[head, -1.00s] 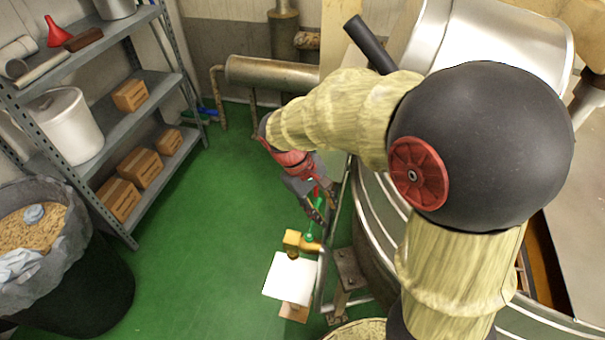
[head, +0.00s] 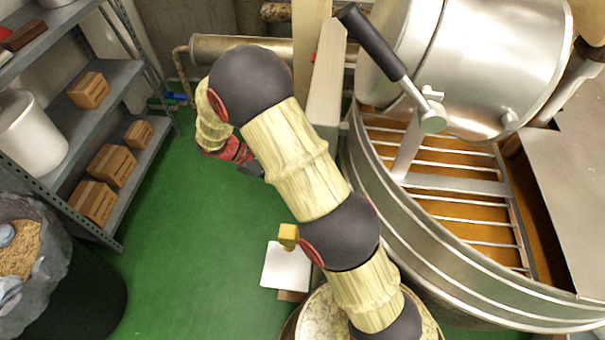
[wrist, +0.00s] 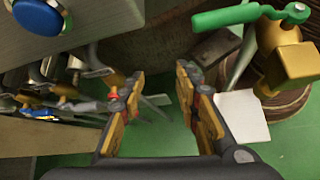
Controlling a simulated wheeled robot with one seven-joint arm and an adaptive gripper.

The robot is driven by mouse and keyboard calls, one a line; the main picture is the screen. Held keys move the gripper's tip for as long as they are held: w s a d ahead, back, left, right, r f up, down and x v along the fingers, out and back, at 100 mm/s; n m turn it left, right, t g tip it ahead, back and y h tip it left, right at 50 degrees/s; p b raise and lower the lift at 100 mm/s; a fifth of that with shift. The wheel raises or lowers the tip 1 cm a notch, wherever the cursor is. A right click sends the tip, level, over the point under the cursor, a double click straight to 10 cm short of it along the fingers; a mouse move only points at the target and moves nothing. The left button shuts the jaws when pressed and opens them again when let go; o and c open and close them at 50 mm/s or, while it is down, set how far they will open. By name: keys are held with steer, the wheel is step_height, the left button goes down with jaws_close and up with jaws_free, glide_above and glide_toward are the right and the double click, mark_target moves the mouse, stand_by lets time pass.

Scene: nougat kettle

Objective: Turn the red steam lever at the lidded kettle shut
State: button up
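I cannot clearly pick out the red steam lever; a small red spot (head: 314,57) beside the post in the head view is too small to identify. A green lever (wrist: 250,16) on a brass valve (wrist: 290,66) shows at the upper right of the wrist view. The brass valve also shows partly behind my arm in the head view (head: 288,236). My gripper (wrist: 158,99) is open, with nothing between its fingers, left of that valve in the wrist view. I cannot tell which vessel is the lidded kettle.
A steel vessel (head: 490,70) with a black-handled lever (head: 372,42) stands above a grated tank (head: 455,262) at right. A grey box with a blue button (wrist: 38,15) is close by my gripper's left. A white sheet (head: 286,267) lies low. Green floor (head: 185,250) is open at left.

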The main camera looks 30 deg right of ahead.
steer(key=w+d+f+n+t+h+p, duration=0.15)
steer(key=w+f+n+h, duration=0.3)
steer(key=f, duration=0.45)
steer(key=w+f+n+t+h, duration=0.3)
steer(key=w+f+n+h, duration=0.15)
steer(key=f, duration=0.35)
steer(key=shift+m, duration=0.3)
steer(key=shift+w+d+b, duration=0.15)
steer(key=shift+d+b, duration=0.6)
steer(key=shift+d, duration=2.9)
steer(key=shift+c, duration=1)
jaws_close()
